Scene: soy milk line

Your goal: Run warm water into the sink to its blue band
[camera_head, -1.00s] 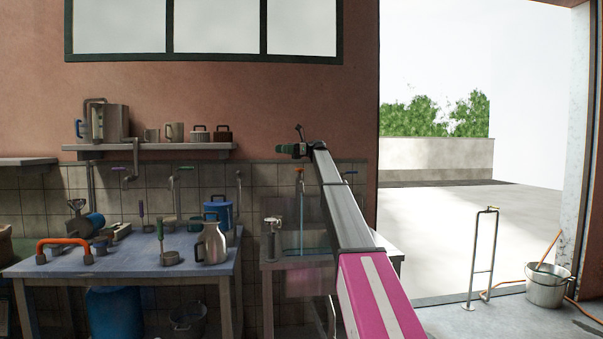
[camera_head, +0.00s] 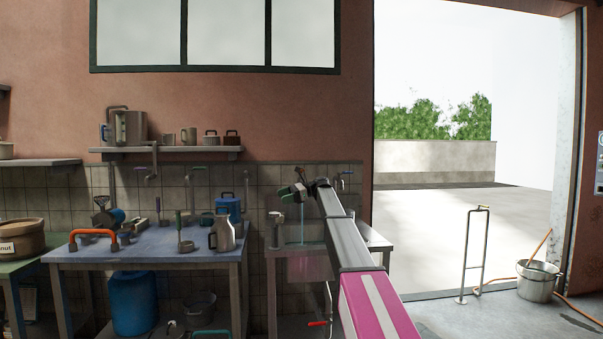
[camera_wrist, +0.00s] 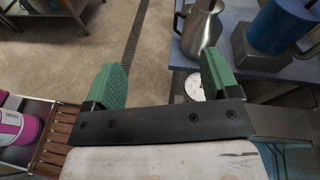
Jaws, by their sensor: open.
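The metal sink (camera_head: 284,254) stands right of the blue table, partly hidden by my arm. Its water level and blue band cannot be made out. A thin pale-blue vertical streak (camera_head: 302,222) shows above the sink; I cannot tell if it is running water. A small wall fitting (camera_head: 345,177) shows just right of my wrist; its kind is unclear. My gripper (camera_head: 291,192) is above the sink in the picture, its depth unclear. In the wrist view its green fingers (camera_wrist: 163,80) are wide apart with nothing between them.
The blue table (camera_head: 150,252) left of the sink holds a steel jug (camera_head: 223,234), a blue canister (camera_head: 229,208) and an orange handle (camera_head: 93,235). A shelf (camera_head: 170,150) with cups is above. A blue drum (camera_head: 133,303) is underneath.

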